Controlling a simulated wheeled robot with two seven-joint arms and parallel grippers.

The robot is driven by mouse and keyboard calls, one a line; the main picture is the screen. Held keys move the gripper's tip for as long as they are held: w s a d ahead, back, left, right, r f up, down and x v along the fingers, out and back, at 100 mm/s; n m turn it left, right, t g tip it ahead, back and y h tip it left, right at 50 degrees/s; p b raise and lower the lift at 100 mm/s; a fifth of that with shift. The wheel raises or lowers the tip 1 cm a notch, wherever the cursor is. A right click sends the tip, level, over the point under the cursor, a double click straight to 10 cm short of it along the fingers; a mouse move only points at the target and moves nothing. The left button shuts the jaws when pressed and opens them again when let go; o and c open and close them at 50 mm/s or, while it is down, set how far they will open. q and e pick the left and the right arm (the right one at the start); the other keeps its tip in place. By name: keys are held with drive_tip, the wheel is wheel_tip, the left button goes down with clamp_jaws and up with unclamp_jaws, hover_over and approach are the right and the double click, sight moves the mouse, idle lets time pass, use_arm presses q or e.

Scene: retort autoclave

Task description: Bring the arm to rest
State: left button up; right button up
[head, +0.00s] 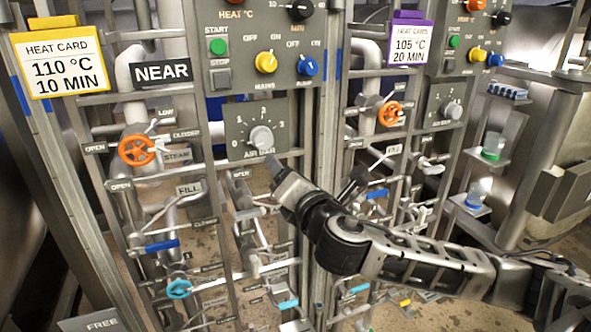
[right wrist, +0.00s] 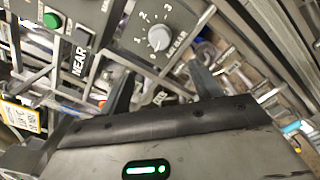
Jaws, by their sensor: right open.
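My right arm (head: 425,262) comes in from the right in the head view, across the front of the pipe rack. Its gripper (head: 272,163) points up and left, with its tip just below the grey AIR BAR knob (head: 262,138) of the near panel. In the right wrist view the two dark fingers of the gripper (right wrist: 160,75) stand apart with nothing between them. The same knob (right wrist: 158,38) shows beyond the fingertips, and I see no contact with it. My left gripper is not in view.
The near control panel (head: 222,18) hangs above the knob. A second orange wheel (head: 391,114) is to the right. Pipes and rails crowd around the arm.

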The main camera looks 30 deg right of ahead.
drive_tip(key=shift+s, duration=0.2)
drive_tip(key=shift+w, duration=0.1)
drive_tip(key=s+a+f+m+g+y, duration=0.2)
drive_tip(key=s+a+f+m, duration=0.15)
drive_tip(key=f, duration=0.55)
drive_tip(key=s+a+f+m+g+y, duration=0.2)
drive_tip(key=a+f+m, duration=0.2)
drive_tip(key=f, duration=0.6)
drive_tip(key=s+a+f+m+g+y, duration=0.1)
drive_tip(key=s+a+f+m+g, duration=0.1)
drive_tip(key=s+f+m, duration=0.5)
drive_tip(key=s+a+f+m+g, duration=0.1)
drive_tip(key=s+a+f+m, duration=0.1)
drive_tip(key=s+f+m, duration=0.6)
drive_tip(key=shift+s+f+g+y, duration=0.4)
drive_tip(key=shift+s+f, duration=0.1)
drive_tip(key=shift+s, duration=0.05)
